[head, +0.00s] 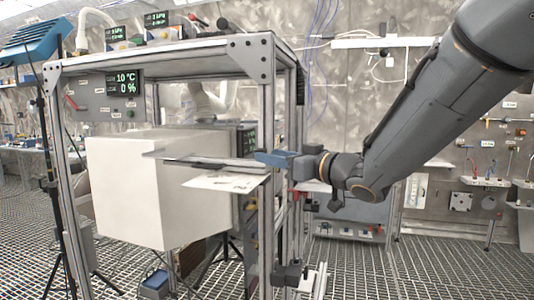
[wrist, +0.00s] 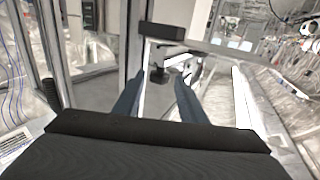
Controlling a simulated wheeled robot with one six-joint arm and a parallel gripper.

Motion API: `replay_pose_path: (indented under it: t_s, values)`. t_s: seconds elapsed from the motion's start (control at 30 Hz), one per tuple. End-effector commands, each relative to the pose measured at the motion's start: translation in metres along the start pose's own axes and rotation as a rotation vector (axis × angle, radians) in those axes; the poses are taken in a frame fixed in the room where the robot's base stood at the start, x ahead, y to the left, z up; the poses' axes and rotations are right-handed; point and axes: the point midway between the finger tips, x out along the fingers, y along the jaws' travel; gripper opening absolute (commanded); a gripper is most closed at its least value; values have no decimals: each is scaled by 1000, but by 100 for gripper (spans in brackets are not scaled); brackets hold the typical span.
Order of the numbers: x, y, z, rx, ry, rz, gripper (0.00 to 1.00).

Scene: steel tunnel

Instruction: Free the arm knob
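My gripper (head: 265,157) reaches in from the right in the head view, its blue fingers level and close to the upright metal post of a frame. In the wrist view its two blue fingers (wrist: 157,90) stand apart with a gap between them. A small black knob (wrist: 158,75) shows in that gap, under a metal bar with a black end block (wrist: 165,31). It appears to lie beyond the fingertips; I cannot tell whether either finger touches it. In the head view I cannot make out this knob with certainty.
A metal frame (head: 265,120) surrounds a large white box (head: 125,190). A flat plate (head: 225,182) sticks out beside the post. A black clamp (head: 290,275) sits low on the frame. A display (head: 125,83) reads 10 °C and 0 %. Open grated floor (head: 430,270) lies at the right.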

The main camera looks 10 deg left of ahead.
Motion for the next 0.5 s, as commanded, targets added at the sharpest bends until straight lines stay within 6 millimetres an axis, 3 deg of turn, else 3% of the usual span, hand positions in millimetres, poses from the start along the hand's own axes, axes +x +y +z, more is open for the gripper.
replay_pose_path:
  t_s: [0.2, 0.5]
  values:
    - [21, 0, 0, 1, 0, 0, 38]
    - [24, 0, 0, 0, 0, 1, 38]
